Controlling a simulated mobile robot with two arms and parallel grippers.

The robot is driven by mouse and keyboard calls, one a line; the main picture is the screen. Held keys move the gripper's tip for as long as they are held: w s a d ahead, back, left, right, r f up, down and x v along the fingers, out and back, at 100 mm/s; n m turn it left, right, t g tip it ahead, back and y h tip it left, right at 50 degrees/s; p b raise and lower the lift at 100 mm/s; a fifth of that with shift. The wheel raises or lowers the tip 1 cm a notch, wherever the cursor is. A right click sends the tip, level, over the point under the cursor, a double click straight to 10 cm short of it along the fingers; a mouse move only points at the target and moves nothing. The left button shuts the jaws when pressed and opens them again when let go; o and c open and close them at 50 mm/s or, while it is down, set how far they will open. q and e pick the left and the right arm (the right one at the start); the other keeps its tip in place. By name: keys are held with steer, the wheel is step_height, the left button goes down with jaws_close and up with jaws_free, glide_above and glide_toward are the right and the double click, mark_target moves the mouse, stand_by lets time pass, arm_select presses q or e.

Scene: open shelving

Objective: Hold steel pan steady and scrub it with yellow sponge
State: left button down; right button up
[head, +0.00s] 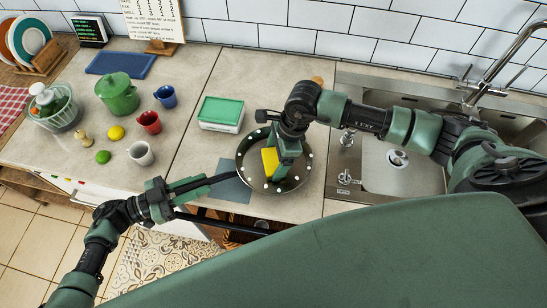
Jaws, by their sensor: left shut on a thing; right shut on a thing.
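The steel pan (298,176) lies on the counter left of the sink. Its base is partly hidden by my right gripper. The yellow sponge (270,160) is inside the pan, towards its left side. My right gripper (278,165) comes down from above over the pan and is shut on the sponge. My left gripper (235,177) reaches in from the left to the pan's left side and is shut, apparently on the pan's rim or handle. The exact grip is too small to tell.
A green-lidded box (221,113) stands just behind the pan. The sink (395,180) is to the right. A green pot (118,95), red cup (149,122), white cup (141,153), blue cup (166,97), lemon (116,133) and lime (103,157) stand at left.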

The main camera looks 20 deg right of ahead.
steer(key=shift+d, duration=1.25)
steer(key=shift+r, duration=4.25)
arm_select(q)
steer(key=c, duration=1.2)
jaws_free()
steer(key=shift+o, duration=0.2)
steer(key=shift+a, duration=0.1)
steer(key=a, duration=1.1)
steer(key=shift+a, duration=0.4)
